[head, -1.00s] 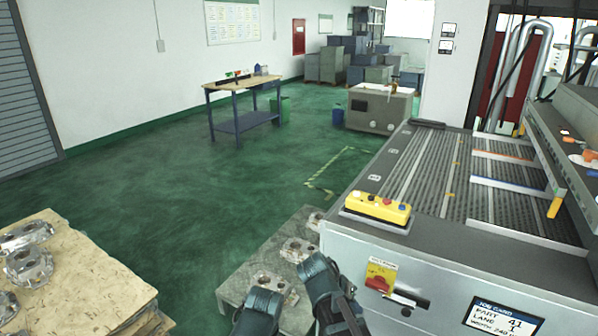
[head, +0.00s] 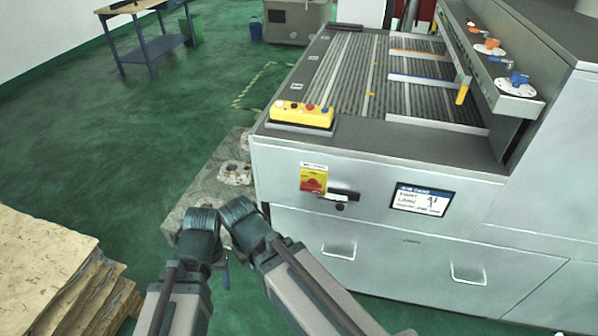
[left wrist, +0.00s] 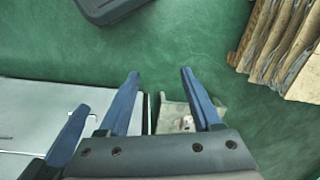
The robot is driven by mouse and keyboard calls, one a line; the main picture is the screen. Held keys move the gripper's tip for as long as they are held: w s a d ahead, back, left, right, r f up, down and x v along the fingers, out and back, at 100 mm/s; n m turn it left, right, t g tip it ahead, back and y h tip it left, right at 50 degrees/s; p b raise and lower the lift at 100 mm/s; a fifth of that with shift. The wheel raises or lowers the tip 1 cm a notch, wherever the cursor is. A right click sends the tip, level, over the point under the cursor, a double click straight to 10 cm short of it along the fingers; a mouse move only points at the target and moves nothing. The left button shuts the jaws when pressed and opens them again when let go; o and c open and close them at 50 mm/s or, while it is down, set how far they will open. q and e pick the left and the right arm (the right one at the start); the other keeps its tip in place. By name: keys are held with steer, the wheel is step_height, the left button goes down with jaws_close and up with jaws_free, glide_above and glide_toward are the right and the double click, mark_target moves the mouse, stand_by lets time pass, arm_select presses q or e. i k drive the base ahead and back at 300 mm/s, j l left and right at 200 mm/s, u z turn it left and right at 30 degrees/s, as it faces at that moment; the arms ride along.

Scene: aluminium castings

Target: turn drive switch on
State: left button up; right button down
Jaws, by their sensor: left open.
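A red rotary switch on a yellow plate (head: 313,180) is on the upper left of the machine's grey front panel; the label above it is too small to read. A dark handle with a pale part (head: 340,197) is just right of the plate. My left gripper (head: 226,268) is low in the head view, below and left of the switch and apart from it, mostly hidden by my arm links. In the left wrist view its two blue fingers (left wrist: 159,72) are apart with nothing between them. Another blue finger-like piece shows left of them; whose it is, I cannot tell.
A yellow button box (head: 302,113) sits on the machine's front left corner. A lit display (head: 422,199) is right of the switch, with drawers below. A low pallet with castings (head: 235,172) stands left of the machine. A cardboard stack (head: 40,255) is at lower left.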

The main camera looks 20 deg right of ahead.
mark_target(312, 186)
steer(key=k+l+z, duration=0.1)
steer(key=l, duration=0.3)
steer(key=k+l+z, duration=0.15)
steer(key=l, duration=0.25)
steer(key=k+l+z, duration=0.1)
steer(key=l, duration=0.3)
steer(key=k+l+z, duration=0.1)
steer(key=l, duration=0.35)
